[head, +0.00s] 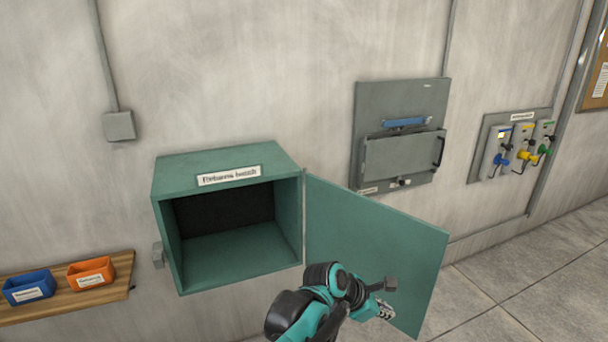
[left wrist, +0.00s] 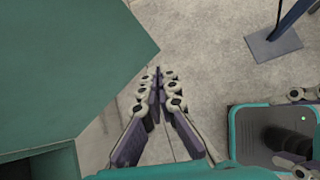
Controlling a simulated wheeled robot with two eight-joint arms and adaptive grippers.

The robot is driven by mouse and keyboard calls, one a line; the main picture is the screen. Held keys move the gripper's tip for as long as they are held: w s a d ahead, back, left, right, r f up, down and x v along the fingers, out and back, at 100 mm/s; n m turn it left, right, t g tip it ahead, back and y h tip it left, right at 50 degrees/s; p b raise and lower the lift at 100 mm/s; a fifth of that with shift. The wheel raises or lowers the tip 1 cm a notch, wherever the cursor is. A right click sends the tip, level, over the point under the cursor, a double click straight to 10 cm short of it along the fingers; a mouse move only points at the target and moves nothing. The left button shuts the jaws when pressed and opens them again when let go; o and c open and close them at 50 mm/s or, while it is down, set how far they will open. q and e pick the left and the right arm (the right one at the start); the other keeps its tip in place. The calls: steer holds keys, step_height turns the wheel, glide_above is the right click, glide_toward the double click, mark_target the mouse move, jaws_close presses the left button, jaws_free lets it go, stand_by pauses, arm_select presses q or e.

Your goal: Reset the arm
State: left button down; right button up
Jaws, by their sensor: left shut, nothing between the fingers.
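My left gripper (head: 385,310) is at the lower middle of the head view, in front of the lower part of the open teal cabinet door (head: 375,245). In the left wrist view its fingers (left wrist: 158,78) meet at the tips, shut with nothing between them. A teal surface (left wrist: 65,65) fills the left of that view, beside the fingers; I cannot tell whether they touch. Pale jointed parts at that view's right edge may belong to my right gripper, but its state is unclear. The right gripper does not show in the head view.
The teal cabinet (head: 228,170) is open and looks empty. A wooden shelf (head: 120,280) at left holds a blue bin (head: 29,287) and an orange bin (head: 91,273). A grey panel (head: 400,135) and a valve panel (head: 510,145) are on the wall. Floor is clear at right.

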arm_select(q)
steer(key=s+a+f+m+t+y+b, duration=0.2)
steer(key=a+m, duration=0.3)
steer(key=a, duration=0.7)
steer(key=s+a+f+m+t+y+b, duration=0.1)
steer(key=s+a+m+y+b, duration=0.2)
steer(key=a, duration=0.9)
arm_select(e)
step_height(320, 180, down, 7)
steer(key=b, duration=0.1)
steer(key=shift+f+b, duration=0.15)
steer(key=shift+b, duration=0.25)
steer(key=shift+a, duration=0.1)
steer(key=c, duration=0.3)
arm_select(q)
steer(key=s+a+f+m+y, duration=0.1)
steer(key=s+a+f+m, duration=0.1)
steer(key=a, duration=0.3)
steer(key=s+a+f+m+y, duration=0.1)
steer(key=s+a+f+m, duration=0.2)
steer(key=s+a+m, duration=0.1)
steer(key=s+a+f+m+t+y, duration=0.1)
steer(key=s+a+f+m, duration=0.1)
steer(key=a+m, duration=0.3)
steer(key=s+a, duration=0.1)
steer(key=a, duration=0.1)
steer(key=shift+s+a+f, duration=0.3)
steer(key=shift+a+f, duration=0.05)
steer(key=shift+f, duration=0.05)
